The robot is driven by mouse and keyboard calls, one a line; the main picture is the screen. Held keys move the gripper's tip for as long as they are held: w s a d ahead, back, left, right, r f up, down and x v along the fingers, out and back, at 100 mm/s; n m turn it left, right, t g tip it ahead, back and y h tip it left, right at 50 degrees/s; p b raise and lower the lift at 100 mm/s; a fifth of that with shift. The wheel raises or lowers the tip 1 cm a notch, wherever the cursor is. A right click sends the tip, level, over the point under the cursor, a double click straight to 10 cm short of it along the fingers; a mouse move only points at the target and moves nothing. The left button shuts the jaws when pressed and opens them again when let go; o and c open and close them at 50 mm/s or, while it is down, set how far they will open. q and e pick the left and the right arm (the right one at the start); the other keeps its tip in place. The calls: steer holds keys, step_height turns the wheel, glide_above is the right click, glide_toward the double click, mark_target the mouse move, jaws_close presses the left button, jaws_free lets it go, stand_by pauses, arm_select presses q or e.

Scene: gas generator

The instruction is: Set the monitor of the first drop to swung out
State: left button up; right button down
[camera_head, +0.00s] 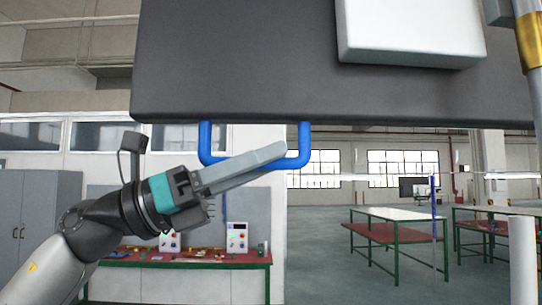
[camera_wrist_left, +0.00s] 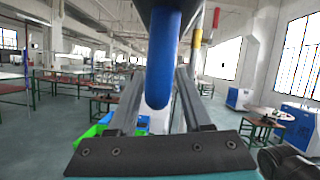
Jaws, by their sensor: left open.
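The monitor (camera_head: 240,70) is a large dark grey panel seen from behind, across the top of the head view. A blue U-shaped handle (camera_head: 206,140) hangs from its lower edge. My left gripper (camera_head: 270,158) is open at the handle, its fingers overlapping the handle's lower bar. In the left wrist view the blue handle (camera_wrist_left: 160,65) shows between the two open fingers (camera_wrist_left: 160,85). I cannot tell whether either finger touches it. The monitor's front is hidden. My right gripper is out of view.
A white box (camera_head: 410,30) is fixed on the panel's back. A grey post with a gold band (camera_head: 530,50) stands at the right edge. Workbenches (camera_head: 390,235) and a red-topped table (camera_head: 190,258) stand farther back. Open floor (camera_head: 320,270) lies between them.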

arm_select(q)
jaws_close()
stand_by(0.3)
stand_by(1.1)
